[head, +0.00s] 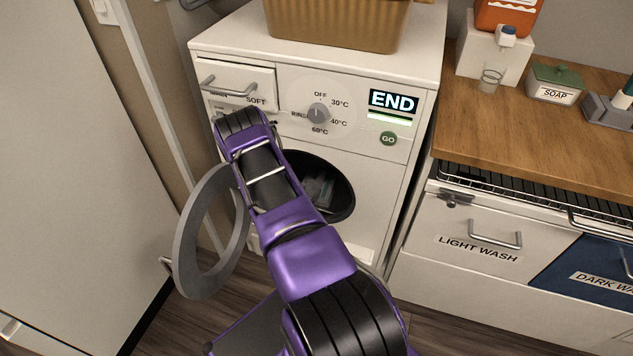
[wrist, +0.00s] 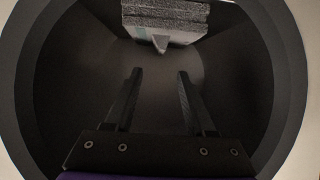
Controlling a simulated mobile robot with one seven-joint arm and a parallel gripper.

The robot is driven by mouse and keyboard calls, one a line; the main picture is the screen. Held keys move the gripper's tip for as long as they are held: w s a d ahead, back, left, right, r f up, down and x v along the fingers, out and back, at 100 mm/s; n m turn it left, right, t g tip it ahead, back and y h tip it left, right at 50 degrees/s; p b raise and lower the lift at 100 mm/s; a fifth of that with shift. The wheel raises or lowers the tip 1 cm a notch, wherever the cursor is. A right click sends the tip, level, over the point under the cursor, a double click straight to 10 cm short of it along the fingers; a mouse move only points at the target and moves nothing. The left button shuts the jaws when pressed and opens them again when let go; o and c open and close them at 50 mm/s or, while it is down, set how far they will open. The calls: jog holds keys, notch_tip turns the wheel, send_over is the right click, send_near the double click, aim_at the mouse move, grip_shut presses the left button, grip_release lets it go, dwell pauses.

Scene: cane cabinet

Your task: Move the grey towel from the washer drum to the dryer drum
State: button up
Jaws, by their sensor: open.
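The washer (head: 390,165) stands ahead with its round grey door (head: 187,235) swung open to the left. Its drum opening (head: 345,205) is partly covered by my arm. A grey folded bundle, which looks like the grey towel (head: 318,188), lies inside the drum. In the wrist view the towel (wrist: 170,14) shows at the top as stacked speckled layers with a pale underside and a pointed corner. My gripper (wrist: 160,75) is open and empty at the drum, its fingers pointing toward the towel and apart from it. The head view hides the gripper. No dryer drum can be made out.
A tan basket (head: 335,28) stands on the washer top. To the right, a wooden counter (head: 500,120) holds a soap box (head: 555,83), a small glass (head: 490,80) and an orange container (head: 505,14). Below it are a light-wash drawer (head: 475,232) and a blue dark-wash one (head: 595,270).

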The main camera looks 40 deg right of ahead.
aim_at(319, 178)
jog(key=b+x, duration=0.2)
jog(key=x, duration=0.9)
jog(key=shift+w+f, duration=0.1)
grip_shut()
jog(key=shift+r+p, duration=1.25)
jog(key=shift+r, duration=1.1)
